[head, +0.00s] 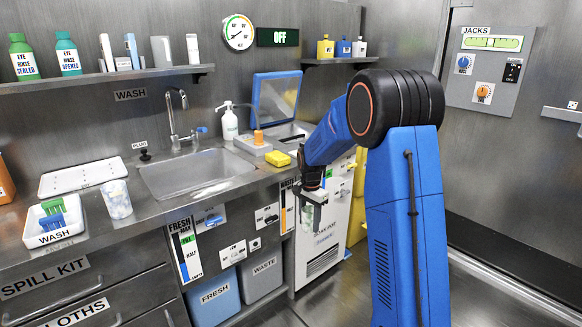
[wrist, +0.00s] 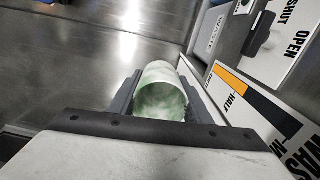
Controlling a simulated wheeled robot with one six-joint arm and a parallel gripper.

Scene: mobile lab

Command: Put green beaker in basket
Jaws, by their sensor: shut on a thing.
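My gripper (head: 313,194) is shut on the green beaker (head: 309,218), which hangs below it in front of the counter's right end, above the floor. In the wrist view the beaker (wrist: 160,88) is a pale, see-through green cylinder between the two dark fingers, with its round opening facing the camera. A white basket (head: 33,232) marked WASH stands on the counter at the far left, well away from my gripper. A green and a blue thing are in it.
A clear cup (head: 117,199) with pale contents stands right of the basket, near the counter edge. The sink (head: 187,173), a yellow sponge (head: 278,158) and a soap bottle (head: 229,121) are further right. A white tray (head: 82,177) lies behind the basket.

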